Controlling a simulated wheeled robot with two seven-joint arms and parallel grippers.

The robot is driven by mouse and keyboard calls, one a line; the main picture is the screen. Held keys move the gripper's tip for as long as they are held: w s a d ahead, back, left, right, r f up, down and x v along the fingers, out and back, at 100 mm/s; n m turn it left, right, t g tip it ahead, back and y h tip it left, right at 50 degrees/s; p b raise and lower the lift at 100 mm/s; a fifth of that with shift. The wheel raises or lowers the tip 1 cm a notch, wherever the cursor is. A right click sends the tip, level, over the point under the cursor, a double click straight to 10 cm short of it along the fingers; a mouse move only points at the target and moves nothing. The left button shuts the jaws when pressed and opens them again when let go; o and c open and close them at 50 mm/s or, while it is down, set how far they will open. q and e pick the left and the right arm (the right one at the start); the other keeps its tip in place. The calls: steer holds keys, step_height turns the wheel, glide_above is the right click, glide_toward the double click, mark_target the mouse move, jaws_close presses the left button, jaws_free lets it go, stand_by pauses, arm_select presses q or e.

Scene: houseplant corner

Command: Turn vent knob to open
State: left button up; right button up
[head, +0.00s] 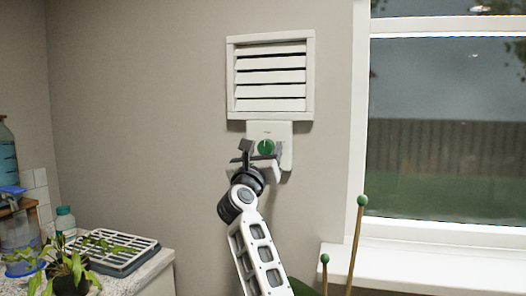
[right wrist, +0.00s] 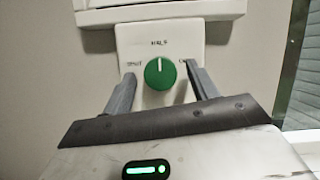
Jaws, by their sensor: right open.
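The green vent knob (head: 265,147) is on a white plate (head: 284,130) below the louvred vent (head: 270,77) on the wall. In the right wrist view, the knob (right wrist: 160,74) has a pale mark pointing up at the top label, which looks like "HALF". The left label looks like "SHUT"; the right one is partly hidden by a finger. My right gripper (head: 262,152) is open in front of the plate. In the right wrist view, its fingers (right wrist: 160,80) stand either side of the knob, with gaps on both sides. The vent slats look tilted with dark gaps. My left gripper is out of view.
A window with a white sill (head: 430,258) is to the right. Two green-tipped stakes (head: 361,200) rise in front of it. At lower left, a counter holds a potted plant (head: 70,270), a grey tray (head: 118,250) and bottles. The wall around the vent is clear.

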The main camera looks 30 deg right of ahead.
steer(key=shift+c, duration=0.3)
steer(key=c, duration=0.9)
steer(key=shift+c, duration=0.2)
